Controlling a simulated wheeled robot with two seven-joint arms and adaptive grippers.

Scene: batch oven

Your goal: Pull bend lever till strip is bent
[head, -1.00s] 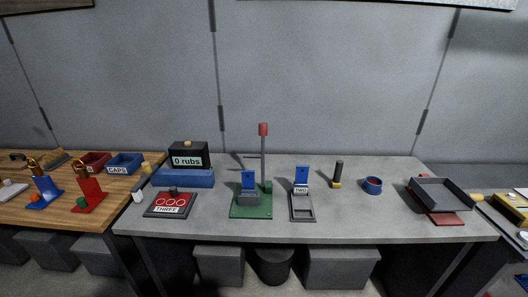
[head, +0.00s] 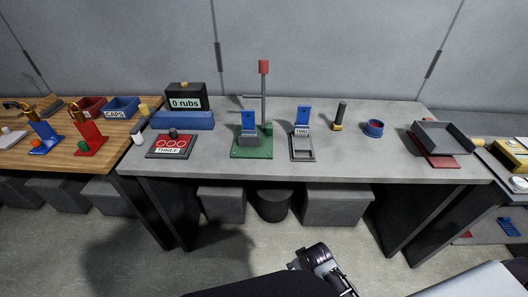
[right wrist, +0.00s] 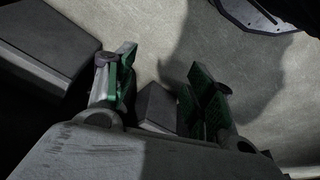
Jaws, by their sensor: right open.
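The bending tool has a green base (head: 251,154) and stands on the grey table. Its lever (head: 264,90) is a grey post standing upright with a red knob (head: 263,67) on top. A blue strip (head: 248,121) stands upright, looking straight, behind the grey block (head: 248,139) on the base. My right gripper (right wrist: 160,90) is open and empty in the right wrist view, its green-padded fingers apart above the floor. Part of my arm shows at the bottom of the head view, well below and in front of the table. My left gripper is not in view.
Right of the tool is a grey frame (head: 302,155) labelled TWO with another blue piece (head: 302,117). Left are the red THREE plate (head: 171,146) and the black "0 rubs" box (head: 186,97). Grey bins (head: 337,206) stand under the table. A dark tray (head: 445,138) lies at right.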

